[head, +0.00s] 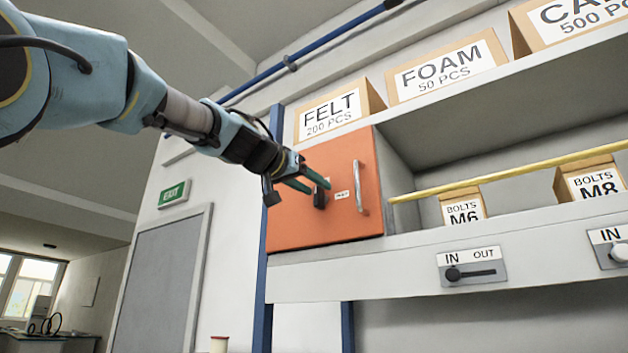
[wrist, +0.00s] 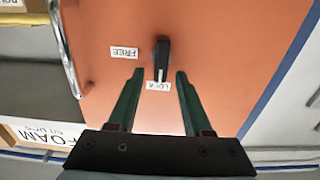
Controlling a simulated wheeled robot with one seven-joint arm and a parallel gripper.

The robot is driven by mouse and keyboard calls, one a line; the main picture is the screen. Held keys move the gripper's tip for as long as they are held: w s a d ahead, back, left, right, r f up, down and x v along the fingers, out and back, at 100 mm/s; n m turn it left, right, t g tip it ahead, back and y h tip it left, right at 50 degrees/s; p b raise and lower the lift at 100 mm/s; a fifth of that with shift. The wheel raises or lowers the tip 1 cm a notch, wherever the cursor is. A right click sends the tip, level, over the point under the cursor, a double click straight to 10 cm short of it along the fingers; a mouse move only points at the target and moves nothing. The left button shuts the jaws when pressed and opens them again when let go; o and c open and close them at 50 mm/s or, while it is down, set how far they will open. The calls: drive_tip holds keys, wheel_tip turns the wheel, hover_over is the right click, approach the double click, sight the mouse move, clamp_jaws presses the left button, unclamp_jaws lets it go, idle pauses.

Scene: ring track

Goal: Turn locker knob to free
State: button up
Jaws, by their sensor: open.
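The orange locker door (head: 290,228) carries a black knob (head: 320,199), left of its metal handle (head: 358,187). In the wrist view the knob (wrist: 161,52) has a pale pointer mark directed at the LOCK label (wrist: 158,86). The FREE label (wrist: 124,52) is to the left of the knob there. My gripper (wrist: 160,73) is open, its two green fingers on either side of the knob's line, with the tips just short of the knob's body. In the head view my gripper (head: 320,187) hides part of the knob; contact cannot be told.
A shelf with boxes marked FELT (head: 335,110) and FOAM (head: 445,70) is above. A yellow rod (head: 500,175) crosses the open bay to the right, in front of the bolt boxes (head: 462,208). An IN/OUT slider (head: 470,272) is on the ledge below.

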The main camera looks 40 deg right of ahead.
drive_tip(key=shift+d, duration=0.3)
drive_tip(key=shift+c, duration=0.3)
clamp_jaws()
